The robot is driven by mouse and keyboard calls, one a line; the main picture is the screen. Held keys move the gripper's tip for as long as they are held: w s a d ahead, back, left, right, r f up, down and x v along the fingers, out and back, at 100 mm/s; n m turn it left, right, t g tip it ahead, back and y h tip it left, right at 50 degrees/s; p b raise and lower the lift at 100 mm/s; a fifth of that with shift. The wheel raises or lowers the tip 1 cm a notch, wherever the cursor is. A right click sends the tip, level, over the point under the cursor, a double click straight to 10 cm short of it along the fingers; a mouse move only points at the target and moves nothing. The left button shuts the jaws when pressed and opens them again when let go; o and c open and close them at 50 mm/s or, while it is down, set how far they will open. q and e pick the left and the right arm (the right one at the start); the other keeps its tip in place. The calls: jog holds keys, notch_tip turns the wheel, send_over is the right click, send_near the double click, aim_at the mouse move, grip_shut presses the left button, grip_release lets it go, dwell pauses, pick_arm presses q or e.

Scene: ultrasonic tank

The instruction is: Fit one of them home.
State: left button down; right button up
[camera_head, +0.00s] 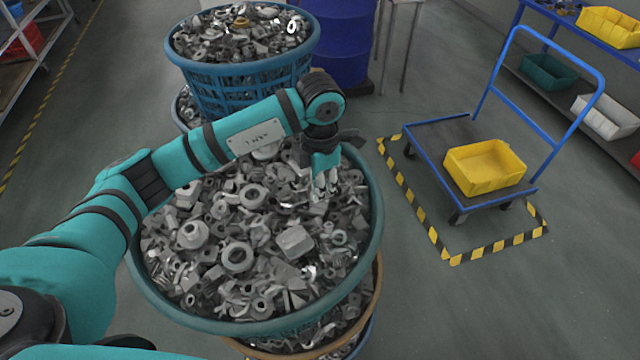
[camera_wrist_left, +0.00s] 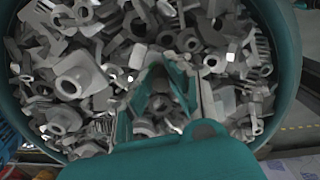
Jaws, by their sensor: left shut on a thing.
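A teal basket (camera_head: 376,235) heaped with loose grey metal parts (camera_head: 238,257) stands in front of me. The parts are rings, flanged pieces, blocks and springs, lying in all directions. My left gripper (camera_head: 325,190) reaches down into the right side of the heap. The left wrist view shows its fingers (camera_wrist_left: 165,85) among the parts, inside the basket rim (camera_wrist_left: 291,62). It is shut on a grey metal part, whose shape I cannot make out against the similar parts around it. My right gripper is not in view.
Another blue basket of parts (camera_head: 228,88) stands behind, near a blue drum (camera_head: 345,40). To the right, a blue-framed cart (camera_head: 437,132) carries an empty yellow bin (camera_head: 485,167) inside yellow-black floor marking. Shelves with bins line the right edge. Floor between basket and cart is clear.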

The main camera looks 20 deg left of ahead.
pick_arm(q)
jog(key=shift+s+f, duration=0.1)
jog(key=shift+f, duration=0.1)
jog(key=c, duration=1.2)
grip_release()
notch_tip(320, 180, up, 12)
jog(key=shift+r, duration=0.1)
